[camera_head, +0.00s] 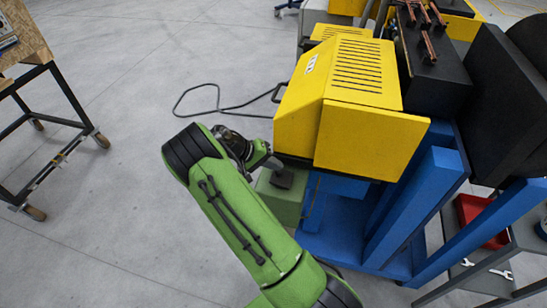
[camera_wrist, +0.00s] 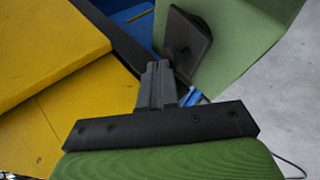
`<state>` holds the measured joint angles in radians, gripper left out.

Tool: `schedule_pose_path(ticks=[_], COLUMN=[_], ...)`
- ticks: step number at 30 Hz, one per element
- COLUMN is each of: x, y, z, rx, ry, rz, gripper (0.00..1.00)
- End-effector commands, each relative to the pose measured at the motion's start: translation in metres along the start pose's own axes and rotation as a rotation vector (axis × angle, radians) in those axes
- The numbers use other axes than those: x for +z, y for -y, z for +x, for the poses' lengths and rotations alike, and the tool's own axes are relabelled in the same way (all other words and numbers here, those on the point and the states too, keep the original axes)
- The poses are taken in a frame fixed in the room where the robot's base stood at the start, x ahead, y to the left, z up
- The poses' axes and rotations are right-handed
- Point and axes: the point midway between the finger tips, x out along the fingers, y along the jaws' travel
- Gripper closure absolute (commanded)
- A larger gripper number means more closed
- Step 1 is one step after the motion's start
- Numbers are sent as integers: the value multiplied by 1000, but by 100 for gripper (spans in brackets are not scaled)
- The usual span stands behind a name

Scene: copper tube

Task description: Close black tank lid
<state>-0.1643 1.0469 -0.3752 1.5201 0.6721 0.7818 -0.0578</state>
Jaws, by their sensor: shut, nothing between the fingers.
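A large black panel (camera_head: 508,105) stands tilted at the far right in the head view, beside a black box (camera_head: 435,68) with copper tubes on top. The panel looks like the raised tank lid, but I cannot tell for sure; the tank's opening is hidden. My gripper (camera_head: 270,160) is far to the left of it, low beside the yellow housing. In the wrist view my gripper (camera_wrist: 156,68) has its grey fingers together and empty. The fingertips are close to a dark plate (camera_wrist: 187,40) on a green box; I cannot tell whether they touch.
The yellow vented housing (camera_head: 345,95) and blue frame (camera_head: 430,195) stand between my gripper and the black panel. The green box (camera_head: 284,200) is just below my gripper. A red tray (camera_head: 480,220) sits on a shelf at right.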

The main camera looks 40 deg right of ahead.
Motion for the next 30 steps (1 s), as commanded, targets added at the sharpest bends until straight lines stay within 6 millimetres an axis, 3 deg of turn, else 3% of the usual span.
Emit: schedule_pose_path(ticks=[12, 30], x=[2, 2], y=[15, 21], z=[7, 8], rx=[-4, -10], ry=[-1, 0], rz=[-3, -12], gripper=[100, 100])
